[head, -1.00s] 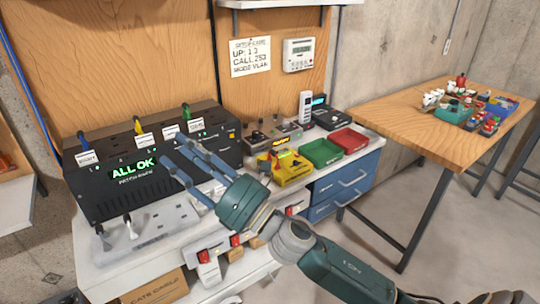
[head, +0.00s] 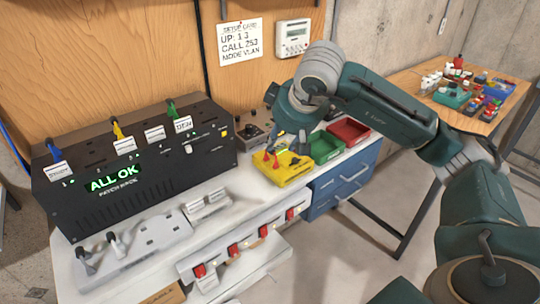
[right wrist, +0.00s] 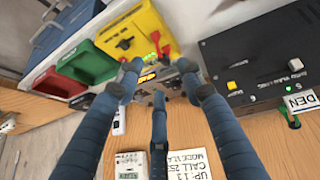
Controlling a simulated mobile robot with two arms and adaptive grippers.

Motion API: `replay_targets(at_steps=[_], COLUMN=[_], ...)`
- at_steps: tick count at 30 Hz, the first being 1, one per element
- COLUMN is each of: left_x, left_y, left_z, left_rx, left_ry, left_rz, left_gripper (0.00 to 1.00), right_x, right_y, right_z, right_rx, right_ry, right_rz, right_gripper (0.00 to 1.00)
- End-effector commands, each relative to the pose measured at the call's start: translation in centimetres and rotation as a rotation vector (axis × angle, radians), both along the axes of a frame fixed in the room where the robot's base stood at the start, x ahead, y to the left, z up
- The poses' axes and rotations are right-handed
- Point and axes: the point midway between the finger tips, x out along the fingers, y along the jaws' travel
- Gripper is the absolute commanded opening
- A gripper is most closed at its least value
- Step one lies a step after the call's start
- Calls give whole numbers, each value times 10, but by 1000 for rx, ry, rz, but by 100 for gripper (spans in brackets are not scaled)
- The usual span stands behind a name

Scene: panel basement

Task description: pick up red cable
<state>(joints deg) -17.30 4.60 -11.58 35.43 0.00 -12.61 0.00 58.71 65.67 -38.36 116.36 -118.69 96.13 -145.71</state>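My left gripper is not in view.
The black patch panel (head: 128,165) stands left, with blue, yellow and green plugs and white tags. Green (head: 325,146) and red (head: 348,131) trays sit beside the yellow one. A grey socket strip (head: 160,235) lies in front of the panel.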

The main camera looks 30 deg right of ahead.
Motion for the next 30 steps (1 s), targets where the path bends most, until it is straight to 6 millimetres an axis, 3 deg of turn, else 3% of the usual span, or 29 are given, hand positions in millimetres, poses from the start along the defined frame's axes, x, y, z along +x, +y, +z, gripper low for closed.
replay_targets(at_steps=[7, 11, 19, 28, 30], left_x=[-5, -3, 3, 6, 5], left_y=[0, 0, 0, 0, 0], left_z=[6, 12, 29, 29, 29], left_rx=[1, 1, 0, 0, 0], left_ry=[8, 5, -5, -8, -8], left_rz=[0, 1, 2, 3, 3], left_gripper=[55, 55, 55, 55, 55], right_x=[16, 23, 48, 52, 52], right_y=[-2, -2, -4, -6, -6], right_z=[-26, -32, -62, -68, -68], right_rx=[4, 6, 7, 5, 5], right_ry=[3, 4, 4, 0, 0], right_rz=[1, 1, 1, 2, 2], right_gripper=[38, 38, 38, 38, 26])
